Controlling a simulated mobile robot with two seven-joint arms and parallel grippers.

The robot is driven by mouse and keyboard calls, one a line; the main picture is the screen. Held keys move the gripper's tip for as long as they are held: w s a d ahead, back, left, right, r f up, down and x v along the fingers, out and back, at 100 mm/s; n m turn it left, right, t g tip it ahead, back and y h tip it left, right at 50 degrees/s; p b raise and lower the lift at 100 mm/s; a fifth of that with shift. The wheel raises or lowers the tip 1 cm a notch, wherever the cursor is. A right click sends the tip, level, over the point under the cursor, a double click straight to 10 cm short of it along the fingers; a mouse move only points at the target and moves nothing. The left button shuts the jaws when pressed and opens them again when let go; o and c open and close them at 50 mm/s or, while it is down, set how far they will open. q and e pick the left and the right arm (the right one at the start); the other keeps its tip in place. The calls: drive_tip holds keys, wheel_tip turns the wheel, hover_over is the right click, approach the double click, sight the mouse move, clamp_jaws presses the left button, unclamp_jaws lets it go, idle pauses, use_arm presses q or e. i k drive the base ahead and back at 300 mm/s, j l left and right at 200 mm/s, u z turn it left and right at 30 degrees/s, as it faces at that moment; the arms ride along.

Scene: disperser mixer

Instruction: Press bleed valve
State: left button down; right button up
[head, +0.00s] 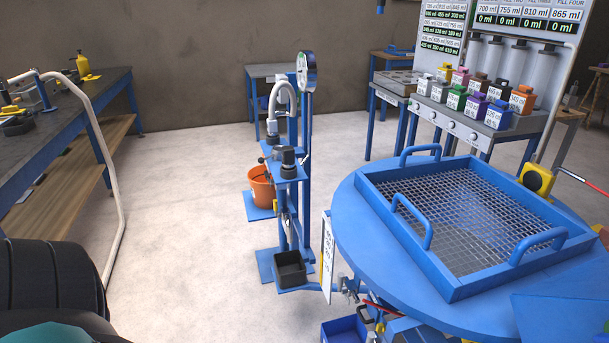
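A blue stand (307,190) stands on the floor in the middle of the head view. It carries a round gauge (307,71) at its top and a curved grey hose (285,87) beside it. A dark fitting (287,162) sits on its small shelf. An orange bucket (261,187) stands on a lower left plate, and a black open box (290,269) sits low at the front. Small metal fittings (347,288) show by the round table. I cannot tell which part is the bleed valve. Neither of my grippers is in view.
A round blue table (350,235) with a mesh-bottomed, handled tray (368,187) fills the right. Behind it, a bench (450,125) holds several coloured containers. A workbench (110,85) and a white bent pipe (121,200) stand left. Open floor (190,230) lies between.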

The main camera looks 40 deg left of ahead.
sight(275, 200)
drive_tip(key=j+u, duration=0.3)
drive_tip(key=j, duration=0.35)
drive_tip(key=i+j+u, duration=0.35)
drive_tip(key=j, duration=0.3)
drive_tip(key=i+j+u, duration=0.3)
drive_tip(key=i+j, duration=0.2)
